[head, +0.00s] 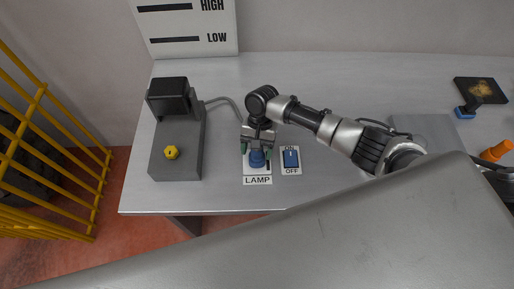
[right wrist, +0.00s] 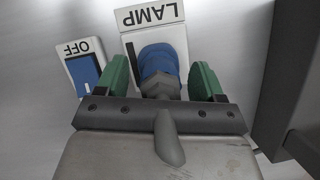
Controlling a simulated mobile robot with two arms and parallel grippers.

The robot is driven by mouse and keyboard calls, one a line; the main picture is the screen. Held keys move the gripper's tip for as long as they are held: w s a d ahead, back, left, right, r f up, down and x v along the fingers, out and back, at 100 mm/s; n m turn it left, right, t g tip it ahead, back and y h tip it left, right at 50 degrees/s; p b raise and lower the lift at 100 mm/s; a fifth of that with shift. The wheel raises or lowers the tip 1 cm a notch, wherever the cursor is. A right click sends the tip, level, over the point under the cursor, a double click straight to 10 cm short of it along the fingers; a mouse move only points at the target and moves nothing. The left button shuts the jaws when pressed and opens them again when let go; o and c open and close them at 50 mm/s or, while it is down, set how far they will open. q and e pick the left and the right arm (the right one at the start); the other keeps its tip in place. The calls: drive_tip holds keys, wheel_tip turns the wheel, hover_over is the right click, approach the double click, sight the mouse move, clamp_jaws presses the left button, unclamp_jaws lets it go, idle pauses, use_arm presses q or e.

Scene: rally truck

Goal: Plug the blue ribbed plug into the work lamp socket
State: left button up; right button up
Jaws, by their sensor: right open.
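The blue ribbed plug (head: 257,159) stands at the white work lamp socket plate (head: 252,170), above the LAMP label. It also shows in the right wrist view (right wrist: 158,62), with a grey back end toward my gripper. How deep it sits is hidden. My right gripper (head: 259,152) is open, its green finger pads on either side of the plug. The right wrist view shows a gap between the pads and the plug. The grey work lamp (head: 189,152) with a black head and yellow knob stands to the left. My left gripper is not in view.
A blue ON/OFF switch (head: 291,159) sits close to the right of the socket. A grey cable (head: 222,100) runs from the lamp. A HIGH/LOW board (head: 186,27) stands behind. A dark object (head: 482,90) and an orange item (head: 496,151) lie far right. A yellow cage (head: 38,128) stands left.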

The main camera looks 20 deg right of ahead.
drive_tip(key=b+v, duration=0.2)
drive_tip(key=v, duration=0.9)
drive_tip(key=shift+s+f, duration=0.15)
